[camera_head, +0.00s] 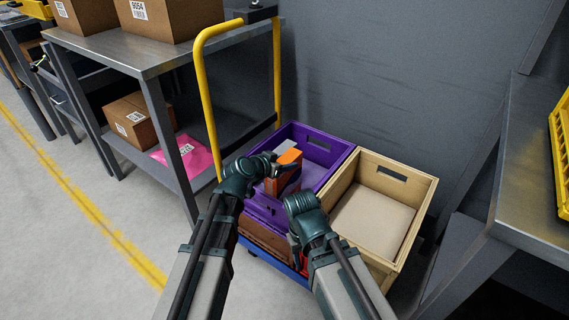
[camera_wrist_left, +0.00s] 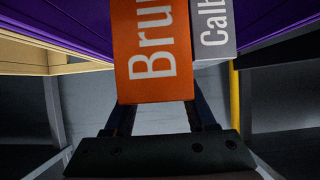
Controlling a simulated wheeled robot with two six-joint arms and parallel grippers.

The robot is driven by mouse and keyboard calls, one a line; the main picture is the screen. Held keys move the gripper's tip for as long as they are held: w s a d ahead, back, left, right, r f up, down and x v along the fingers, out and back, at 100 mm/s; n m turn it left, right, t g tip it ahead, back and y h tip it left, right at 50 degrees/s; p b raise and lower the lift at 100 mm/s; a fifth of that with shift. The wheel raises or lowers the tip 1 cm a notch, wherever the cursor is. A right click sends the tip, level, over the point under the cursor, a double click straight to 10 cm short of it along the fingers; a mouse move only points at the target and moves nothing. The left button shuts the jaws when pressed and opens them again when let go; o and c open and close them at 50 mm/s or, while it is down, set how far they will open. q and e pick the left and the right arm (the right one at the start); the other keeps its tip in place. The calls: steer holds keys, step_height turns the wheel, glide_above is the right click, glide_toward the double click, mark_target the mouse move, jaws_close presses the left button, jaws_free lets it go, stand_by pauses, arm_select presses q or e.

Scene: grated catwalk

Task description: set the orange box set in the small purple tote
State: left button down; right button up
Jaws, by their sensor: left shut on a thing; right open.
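The orange box set (camera_head: 288,170) is an orange block with a grey one beside it, held over the small purple tote (camera_head: 345,157). In the left wrist view the orange block (camera_wrist_left: 155,50) reads "Bru" and the grey block (camera_wrist_left: 213,30) reads "Calb". My left gripper (camera_head: 272,180) is shut on the set; its fingers also show in the left wrist view (camera_wrist_left: 163,112). The set's lower end is partly hidden by the gripper, so I cannot tell whether it touches the tote floor. My right gripper (camera_head: 298,252) is open, pointing down at the tote's near side, mostly hidden by its wrist.
A tan wooden crate (camera_head: 428,195) with a pale bottom stands right of the tote. A yellow cart handle (camera_head: 202,90) rises at the tote's left. A metal bench (camera_head: 140,55) with brown cartons (camera_head: 165,18) is left; another bench (camera_head: 535,150) is right.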

arm_select(q)
steer(key=shift+f+b, duration=0.35)
steer(key=shift+f, duration=0.15)
steer(key=shift+c, duration=1.1)
jaws_free()
